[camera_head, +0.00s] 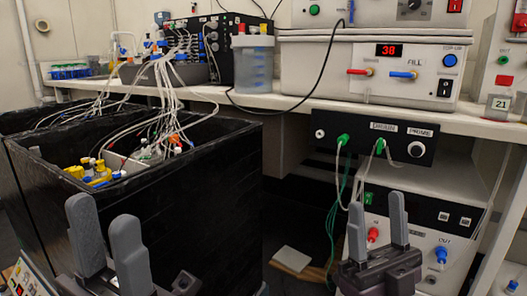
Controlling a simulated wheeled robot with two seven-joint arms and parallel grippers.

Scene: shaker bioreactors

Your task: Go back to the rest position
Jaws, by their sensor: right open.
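My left gripper (107,240) is at the lower left, in front of the large black bin (190,205). Its two grey fingers point up and stand apart, with nothing between them. My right gripper (378,232) is at the lower middle right, in front of the lower white device. Its grey fingers point up, are apart and hold nothing. The lower parts of both arms are cut off by the bottom edge.
The black bin holds tubes and coloured caps. A white bench (465,123) carries a device with a red display (389,50) and a clear container (252,65). Under it hang a black panel (375,138) and green cables (330,215). A pale flat piece (292,259) lies on the floor.

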